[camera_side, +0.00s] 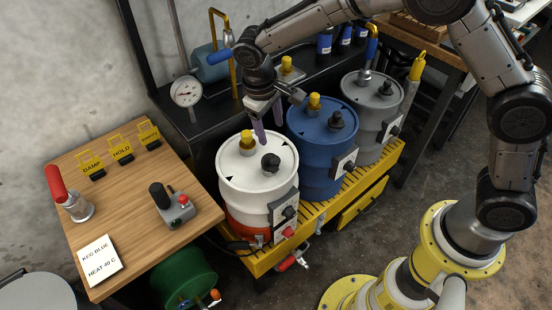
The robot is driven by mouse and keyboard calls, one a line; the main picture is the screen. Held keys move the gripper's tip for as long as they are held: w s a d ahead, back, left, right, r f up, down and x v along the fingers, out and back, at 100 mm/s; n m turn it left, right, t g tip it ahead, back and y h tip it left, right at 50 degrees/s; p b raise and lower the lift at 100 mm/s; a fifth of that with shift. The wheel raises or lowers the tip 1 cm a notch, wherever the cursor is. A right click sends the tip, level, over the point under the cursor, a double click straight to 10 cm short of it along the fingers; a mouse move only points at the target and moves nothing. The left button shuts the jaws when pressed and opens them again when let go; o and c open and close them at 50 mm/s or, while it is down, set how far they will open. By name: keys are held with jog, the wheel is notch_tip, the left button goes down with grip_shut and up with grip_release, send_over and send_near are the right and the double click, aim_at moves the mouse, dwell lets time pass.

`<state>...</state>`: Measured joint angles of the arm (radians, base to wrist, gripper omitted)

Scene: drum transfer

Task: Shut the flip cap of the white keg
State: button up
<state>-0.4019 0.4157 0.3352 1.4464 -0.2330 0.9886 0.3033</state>
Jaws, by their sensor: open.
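The white keg (258,187) stands at the left end of a row of kegs, with an orange band at its base. On its lid are a yellow cap (248,141) toward the back and a black knob (270,163) nearer the front. I cannot tell whether the yellow cap is flipped up or down. My gripper (269,137) hangs over the back right of the white keg's lid, fingers pointing down, open and empty. Its fingers are just right of the yellow cap; whether they touch anything is unclear.
A blue keg (313,165) and a grey keg (370,122) stand close on the right, on a yellow slatted platform (265,262). A wooden table (135,195) at left carries signs, a red-handled item and a control box. A gauge (186,92) stands behind.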

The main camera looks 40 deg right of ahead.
aim_at(275, 159)
jog(key=f, duration=0.4)
jog(key=d+f, duration=0.1)
jog(key=f, duration=0.8)
jog(key=shift+w+d+f, duration=0.15)
jog(key=shift+d+f, duration=0.1)
jog(key=shift+d, duration=0.1)
grip_shut()
